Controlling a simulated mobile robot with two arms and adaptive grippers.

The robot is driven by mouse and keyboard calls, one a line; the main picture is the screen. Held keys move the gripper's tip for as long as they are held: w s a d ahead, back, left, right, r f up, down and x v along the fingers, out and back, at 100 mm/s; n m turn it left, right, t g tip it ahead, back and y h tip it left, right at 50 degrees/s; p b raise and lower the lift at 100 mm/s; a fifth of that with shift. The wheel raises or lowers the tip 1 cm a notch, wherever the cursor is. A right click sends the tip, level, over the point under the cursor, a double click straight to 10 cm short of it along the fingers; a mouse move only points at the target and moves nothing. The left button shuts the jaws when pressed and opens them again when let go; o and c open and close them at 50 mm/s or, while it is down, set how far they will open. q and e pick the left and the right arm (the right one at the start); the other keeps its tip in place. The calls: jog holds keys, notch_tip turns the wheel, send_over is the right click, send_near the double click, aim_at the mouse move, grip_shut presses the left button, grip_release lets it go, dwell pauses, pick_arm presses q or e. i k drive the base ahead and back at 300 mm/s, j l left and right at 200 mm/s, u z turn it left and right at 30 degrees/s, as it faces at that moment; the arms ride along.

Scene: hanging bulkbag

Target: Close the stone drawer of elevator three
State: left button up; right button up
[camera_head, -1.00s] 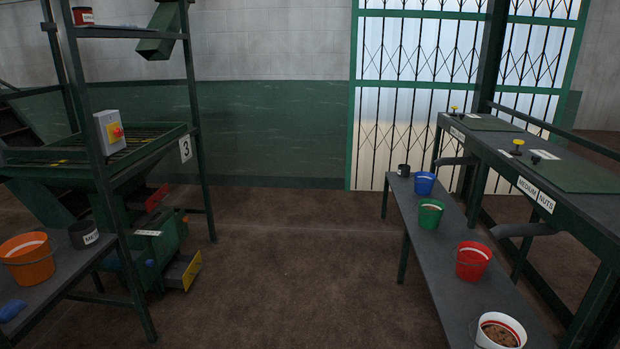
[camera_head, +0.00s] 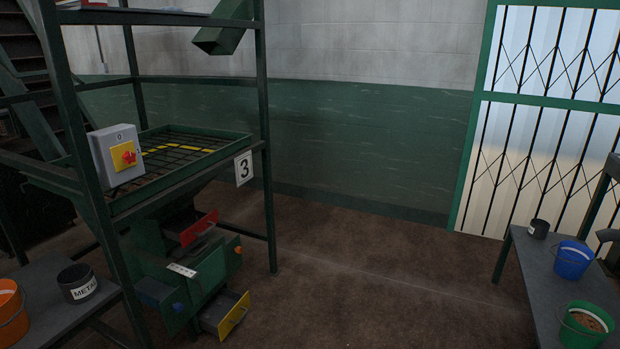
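Elevator three is the green frame (camera_head: 267,190) at the left, with a white sign "3" (camera_head: 244,168). Low in it is a green drawer cabinet (camera_head: 210,272). A red-fronted drawer (camera_head: 198,229) stands out at the upper part of the cabinet. A yellow-fronted drawer (camera_head: 232,314) stands out at the bottom, near the floor. A small white label (camera_head: 182,270) sits on the cabinet, too small to read, so I cannot tell which drawer is stone. Neither gripper is in view.
A grey switch box (camera_head: 116,155) with a red knob is on the frame. A left bench holds a "METAL" cup (camera_head: 77,283) and an orange bucket (camera_head: 12,312). A right bench holds blue (camera_head: 572,260) and green (camera_head: 586,325) buckets. The brown floor (camera_head: 370,285) between is clear.

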aim_at(218, 308)
jog(key=i+l+u, duration=0.9)
jog(key=i+l, duration=0.1)
